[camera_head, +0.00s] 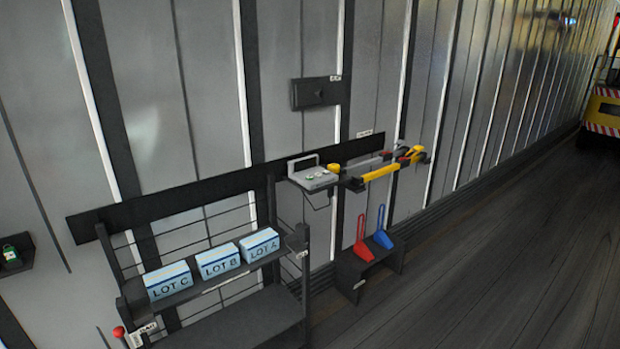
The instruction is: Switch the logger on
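A light grey device (315,181) with small green spots on its top and an upright frame or handle behind it sits on a small wall ledge near the middle of the view. It may be the logger, but no readable label confirms this. Whether it is on or off cannot be told. A small green item (10,254) stands on a dark wall bracket at the far left edge; what it is cannot be told. Neither of my grippers is in view.
Boxes LOT C (169,283), LOT B (218,263) and LOT A (260,245) stand on a dark rack. Yellow-and-grey tools (380,172) lie right of the device. A red scoop (363,244) and blue scoop (382,228) stand on a low stand.

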